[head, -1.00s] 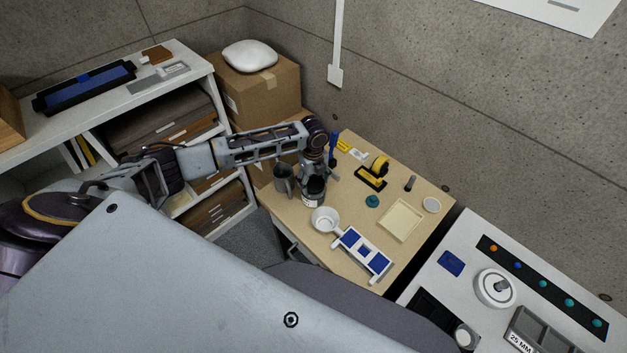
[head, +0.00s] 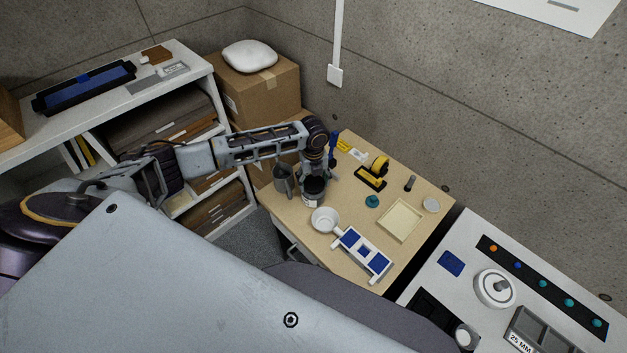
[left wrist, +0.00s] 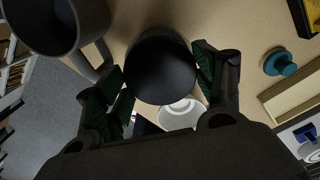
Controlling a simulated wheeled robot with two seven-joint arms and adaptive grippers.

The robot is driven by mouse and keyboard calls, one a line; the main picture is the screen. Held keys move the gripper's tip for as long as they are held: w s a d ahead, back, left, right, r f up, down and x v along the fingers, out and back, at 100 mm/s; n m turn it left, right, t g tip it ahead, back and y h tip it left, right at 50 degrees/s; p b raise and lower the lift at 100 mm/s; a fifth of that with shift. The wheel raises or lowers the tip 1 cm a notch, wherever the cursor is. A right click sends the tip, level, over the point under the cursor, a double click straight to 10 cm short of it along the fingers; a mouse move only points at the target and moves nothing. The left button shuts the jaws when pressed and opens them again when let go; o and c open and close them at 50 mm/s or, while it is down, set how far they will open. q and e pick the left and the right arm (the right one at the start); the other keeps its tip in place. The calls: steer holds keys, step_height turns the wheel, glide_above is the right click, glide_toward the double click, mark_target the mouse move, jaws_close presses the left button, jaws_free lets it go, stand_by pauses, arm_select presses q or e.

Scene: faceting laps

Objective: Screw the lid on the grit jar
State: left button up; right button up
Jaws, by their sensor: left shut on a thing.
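The grit jar (head: 311,202), dark with a white label, stands on the wooden table, just under my left gripper (head: 314,180). In the left wrist view a round black lid (left wrist: 160,68) lies between the two fingers of the left gripper (left wrist: 162,85), which is shut on it. The lid is seen from above and hides most of the jar. Lid and jar look in line, but I cannot tell how far the lid is seated. My right gripper is in neither view.
A grey mug (head: 283,181) stands close left of the jar. A teal knob (head: 372,201), a shallow tray (head: 400,221) and a yellow-black tape dispenser (head: 371,178) lie to the right.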

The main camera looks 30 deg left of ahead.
arm_select(q)
steer(key=shift+w+m, duration=0.1)
steer(key=shift+m, duration=0.8)
steer(key=shift+r+m, duration=0.1)
steer(key=shift+m, duration=0.2)
steer(key=shift+m, duration=1.9)
steer(key=o, duration=0.8)
steer(key=shift+c, duration=0.2)
steer(key=shift+o, duration=1)
